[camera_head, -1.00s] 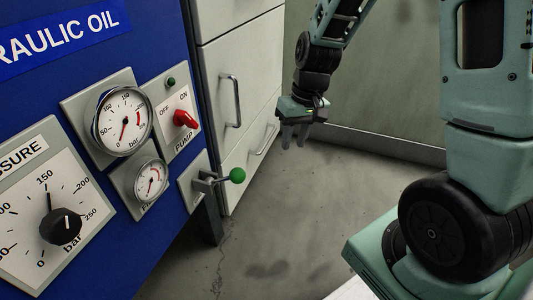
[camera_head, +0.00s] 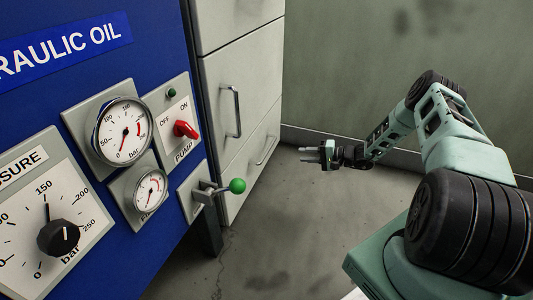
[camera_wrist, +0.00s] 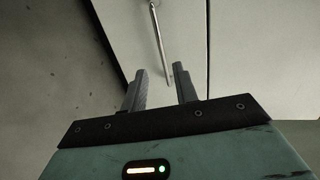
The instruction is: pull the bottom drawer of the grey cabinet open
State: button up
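The grey cabinet (camera_head: 240,42) stands behind the blue panel. Its bottom drawer (camera_head: 246,175) looks closed and carries a slim bar handle (camera_head: 267,151). My gripper (camera_head: 304,155) is to the right of that handle, apart from it, with its fingers pointing left toward the drawer front. In the wrist view the gripper (camera_wrist: 159,68) is open and empty. The bottom drawer's handle (camera_wrist: 158,40) shows there beyond the fingertips, its near end seen between them.
A middle drawer with a larger handle (camera_head: 237,112) sits above. The blue hydraulic panel (camera_head: 120,240) has gauges, a red switch and a lever with a green knob (camera_head: 237,186) jutting out in front of the cabinet. The floor (camera_head: 300,220) is clear; a wall stands behind.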

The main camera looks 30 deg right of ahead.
aim_at(267, 151)
jog(key=shift+w+d+b+x, duration=0.15)
jog(key=shift+b+x, duration=1.2)
jog(key=shift+x, duration=1.5)
jog(key=shift+w+d+b+x, duration=0.15)
jog(key=shift+b+x, duration=1.2)
jog(key=shift+x, duration=1.45)
jog(key=shift+w+d+b+x, duration=0.1)
jog(key=shift+b+x, duration=1.25)
jog(key=shift+x, duration=1.5)
grip_shut()
